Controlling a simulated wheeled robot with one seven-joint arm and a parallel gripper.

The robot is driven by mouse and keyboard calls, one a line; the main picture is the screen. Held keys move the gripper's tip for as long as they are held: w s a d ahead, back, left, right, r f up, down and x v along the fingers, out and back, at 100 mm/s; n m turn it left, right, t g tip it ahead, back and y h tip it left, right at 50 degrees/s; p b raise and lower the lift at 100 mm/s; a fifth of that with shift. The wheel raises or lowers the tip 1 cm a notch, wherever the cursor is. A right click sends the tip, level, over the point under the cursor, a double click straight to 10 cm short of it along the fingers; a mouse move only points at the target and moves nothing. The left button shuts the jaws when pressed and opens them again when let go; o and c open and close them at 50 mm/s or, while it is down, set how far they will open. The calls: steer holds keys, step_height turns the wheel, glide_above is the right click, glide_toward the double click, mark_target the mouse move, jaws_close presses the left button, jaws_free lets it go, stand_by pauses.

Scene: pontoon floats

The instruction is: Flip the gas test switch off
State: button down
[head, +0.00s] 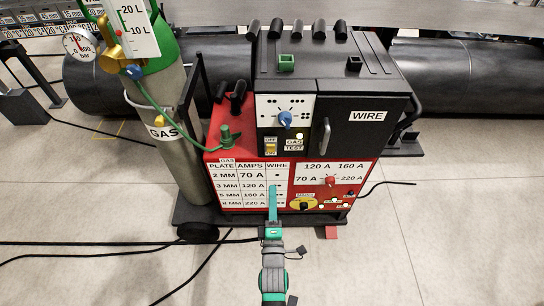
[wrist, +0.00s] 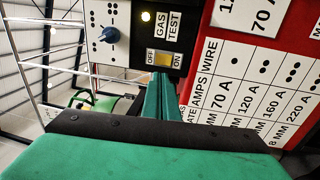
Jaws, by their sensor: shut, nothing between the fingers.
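The gas test switch (head: 270,147) is a small yellow rocker on the welder's black panel, beside the GAS TEST label. In the wrist view the switch (wrist: 163,59) sits between the OFF and ON labels; I cannot tell which side is pressed. My green gripper (head: 272,187) is shut and empty, in front of the red panel and below the switch in the head view. In the wrist view its fingertips (wrist: 164,82) point at the switch, close to its lower edge; contact cannot be told.
A blue knob (head: 285,119) is above the switch. The WIRE door (head: 362,120) is to its right. A green hose fitting (head: 226,135) sticks out to its left, near the gas cylinder (head: 176,160). Black cables lie on the floor at left.

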mark_target(272, 148)
steer(key=shift+w, duration=0.2)
steer(key=w, duration=0.4)
steer(key=w+r, duration=0.1)
steer(key=w, duration=0.4)
steer(key=w+r, duration=0.1)
steer(key=w, duration=0.4)
steer(key=shift+s, duration=0.1)
